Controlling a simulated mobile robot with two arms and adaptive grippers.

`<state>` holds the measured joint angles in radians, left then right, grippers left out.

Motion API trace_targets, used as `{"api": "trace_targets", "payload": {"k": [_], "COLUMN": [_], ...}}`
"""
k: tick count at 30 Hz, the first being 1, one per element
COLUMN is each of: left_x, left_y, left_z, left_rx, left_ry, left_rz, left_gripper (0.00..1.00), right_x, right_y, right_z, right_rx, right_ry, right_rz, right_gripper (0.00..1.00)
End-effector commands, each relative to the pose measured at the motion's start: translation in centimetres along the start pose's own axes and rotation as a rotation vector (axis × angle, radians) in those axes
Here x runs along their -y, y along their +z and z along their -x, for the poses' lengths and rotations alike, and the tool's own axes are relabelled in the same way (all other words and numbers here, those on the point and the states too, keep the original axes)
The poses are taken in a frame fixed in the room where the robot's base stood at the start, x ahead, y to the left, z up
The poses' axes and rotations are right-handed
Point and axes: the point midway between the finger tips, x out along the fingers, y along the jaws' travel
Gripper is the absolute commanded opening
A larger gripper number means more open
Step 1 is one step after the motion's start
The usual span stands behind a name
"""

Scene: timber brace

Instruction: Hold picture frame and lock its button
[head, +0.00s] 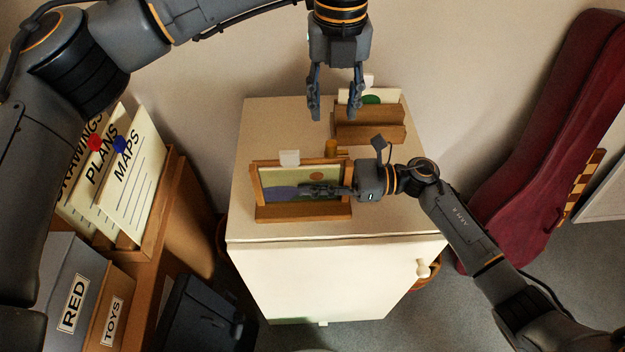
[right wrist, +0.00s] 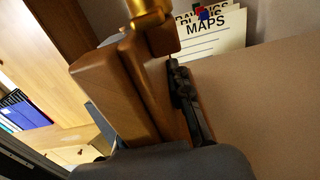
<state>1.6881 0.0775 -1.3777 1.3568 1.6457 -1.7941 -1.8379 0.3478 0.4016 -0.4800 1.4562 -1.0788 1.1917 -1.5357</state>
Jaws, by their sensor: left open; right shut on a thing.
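The picture frame (head: 268,211) stands upright on the white cabinet, with a wooden border, a landscape picture and a white tab on its top edge. My right gripper (head: 326,190) reaches in from the right and is shut on the frame, its fingers covering part of the picture. In the right wrist view the frame's wood (right wrist: 110,95) fills the middle, with one dark finger against it. A brass button (head: 331,147) shows just behind the frame's top edge, and at the top of the right wrist view (right wrist: 148,12). My left gripper (head: 335,112) is open and empty, pointing down above and behind the button.
A wooden card holder (head: 368,132) with cards stands on the cabinet top (head: 255,130) at the back right, close to my left gripper. Labelled folders (head: 128,190) and boxes are at left. A dark red instrument case (head: 530,150) leans at right. The cabinet's left back is clear.

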Motion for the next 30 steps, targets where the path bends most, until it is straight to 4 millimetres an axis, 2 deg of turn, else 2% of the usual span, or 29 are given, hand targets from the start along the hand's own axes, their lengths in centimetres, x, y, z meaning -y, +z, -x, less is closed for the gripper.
{"api": "trace_targets", "payload": {"k": [9, 15, 21, 30], "left_x": [-0.1, 0.0, 0.0, 0.0], "left_y": [0.0, 0.0, 0.0, 0.0], "left_z": [-4.7, -6.8, -7.8, -7.9], "left_rx": [-0.003, -0.001, 0.001, 0.002], "left_ry": [0.000, -0.001, -0.002, -0.002], "left_rz": [-0.002, -0.003, -0.004, -0.004], "left_gripper": [0.41, 0.41, 0.41, 0.39], "right_x": [0.0, 0.0, 0.0, 0.0], "right_y": [-0.1, -0.1, -0.1, -0.1], "right_z": [0.0, 0.0, 0.0, 0.1], "right_rx": [-0.001, -0.002, -0.002, -0.002], "right_ry": [-0.001, -0.001, -0.001, -0.001], "right_rz": [-0.001, -0.001, -0.001, -0.001], "right_gripper": [0.00, 0.00, 0.00, 0.00]}}
